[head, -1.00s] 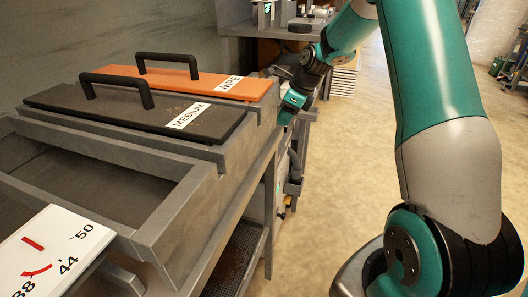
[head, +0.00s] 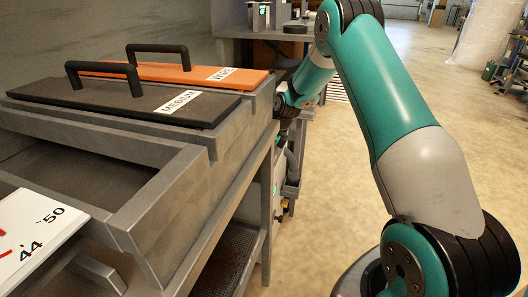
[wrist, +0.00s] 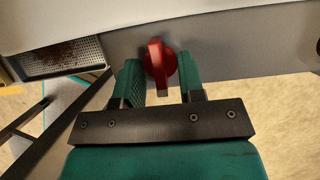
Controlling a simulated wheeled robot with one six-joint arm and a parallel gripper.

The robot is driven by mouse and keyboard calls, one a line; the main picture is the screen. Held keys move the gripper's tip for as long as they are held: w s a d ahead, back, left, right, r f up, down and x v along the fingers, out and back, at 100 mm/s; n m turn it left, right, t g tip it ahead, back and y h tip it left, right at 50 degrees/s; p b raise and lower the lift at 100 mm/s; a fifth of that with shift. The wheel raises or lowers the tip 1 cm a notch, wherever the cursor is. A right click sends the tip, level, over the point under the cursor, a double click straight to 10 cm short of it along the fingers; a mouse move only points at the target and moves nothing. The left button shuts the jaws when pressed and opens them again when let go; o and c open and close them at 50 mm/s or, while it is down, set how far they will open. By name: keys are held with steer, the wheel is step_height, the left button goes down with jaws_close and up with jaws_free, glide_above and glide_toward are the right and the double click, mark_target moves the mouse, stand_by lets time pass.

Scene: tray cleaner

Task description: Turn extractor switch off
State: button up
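The red extractor switch (wrist: 158,62) shows in the wrist view, a round knob with a raised bar handle, on a grey panel (wrist: 215,45). Its handle stands roughly upright in the picture. My gripper (wrist: 160,80) is open, with one green finger to the left of the handle and one to the right. I see gaps between the fingers and the handle, so it is not gripped. In the head view the switch and my fingers are hidden; my arm reaches down beside the far end of the bench.
The grey bench (head: 190,190) runs along the left, with a black MEDIUM lid (head: 120,100) and an orange WIRE lid (head: 180,74), both handled. A white dial card (head: 35,235) is at the near left. A perforated tray (wrist: 60,58) shows in the wrist view.

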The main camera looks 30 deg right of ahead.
jaws_close()
steer(key=shift+r, duration=0.15)
steer(key=n+p, duration=0.1)
steer(key=p, duration=0.2)
steer(key=shift+r+n+y, duration=0.15)
steer(key=shift+n+y, duration=0.15)
steer(key=n+g+p, duration=0.1)
steer(key=n+p, duration=0.1)
steer(key=p, duration=0.1)
steer(key=shift+w+d+y, duration=0.1)
steer(key=shift+y, duration=0.2)
steer(key=n+g+p, duration=0.1)
steer(key=n+p, duration=0.1)
steer(key=n, duration=0.2)
steer(key=shift+w, duration=0.15)
steer(key=shift+f+n+g+y+p, duration=0.15)
steer(key=shift+n+g+p, duration=0.15)
steer(key=shift+n, duration=0.4)
steer(key=shift+f+n+g+y+p, duration=0.15)
steer(key=shift+n+g, duration=0.25)
steer(key=shift+n, duration=0.3)
steer(key=shift+r, duration=0.1)
